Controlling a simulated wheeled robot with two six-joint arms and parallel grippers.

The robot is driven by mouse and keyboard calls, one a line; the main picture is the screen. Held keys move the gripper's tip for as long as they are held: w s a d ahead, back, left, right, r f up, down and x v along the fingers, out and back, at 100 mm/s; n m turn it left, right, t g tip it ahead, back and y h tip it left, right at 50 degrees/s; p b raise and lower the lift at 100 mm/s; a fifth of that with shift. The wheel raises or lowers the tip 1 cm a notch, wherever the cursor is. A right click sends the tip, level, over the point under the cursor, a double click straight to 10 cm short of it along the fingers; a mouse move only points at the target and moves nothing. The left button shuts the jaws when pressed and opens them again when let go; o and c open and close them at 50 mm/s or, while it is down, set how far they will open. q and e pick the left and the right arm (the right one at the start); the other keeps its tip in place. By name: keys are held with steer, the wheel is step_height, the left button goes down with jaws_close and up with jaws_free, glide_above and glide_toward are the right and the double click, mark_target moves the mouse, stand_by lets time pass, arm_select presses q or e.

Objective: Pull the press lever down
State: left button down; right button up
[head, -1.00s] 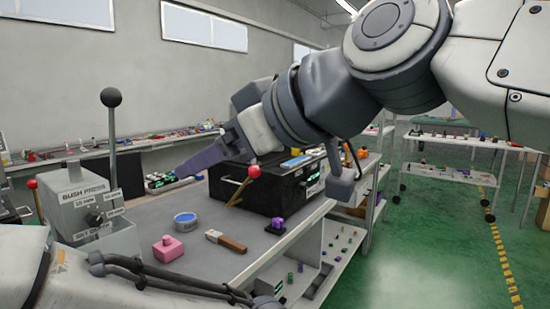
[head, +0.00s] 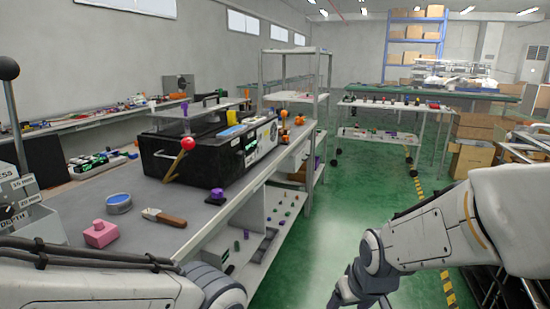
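The grey press box (head: 22,205) stands at the left edge, partly cut off by the frame. Its lever (head: 14,115), a grey rod with a black ball on top, stands nearly upright at the left edge. My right arm comes in from the right and bends down to dark joint parts at the bottom edge, well away from the press; I see no fingers there. My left arm lies across the bottom left, in front of the bench. Its gripper is out of view. Neither arm is seen touching the lever.
A black box (head: 165,160) with a red-knobbed lever (head: 180,158) sits on the grey bench (head: 150,240). A pink block (head: 101,233), a blue tin (head: 118,203), a brown-handled tool (head: 165,217) and a purple piece (head: 216,196) lie nearer. Green floor is open to the right.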

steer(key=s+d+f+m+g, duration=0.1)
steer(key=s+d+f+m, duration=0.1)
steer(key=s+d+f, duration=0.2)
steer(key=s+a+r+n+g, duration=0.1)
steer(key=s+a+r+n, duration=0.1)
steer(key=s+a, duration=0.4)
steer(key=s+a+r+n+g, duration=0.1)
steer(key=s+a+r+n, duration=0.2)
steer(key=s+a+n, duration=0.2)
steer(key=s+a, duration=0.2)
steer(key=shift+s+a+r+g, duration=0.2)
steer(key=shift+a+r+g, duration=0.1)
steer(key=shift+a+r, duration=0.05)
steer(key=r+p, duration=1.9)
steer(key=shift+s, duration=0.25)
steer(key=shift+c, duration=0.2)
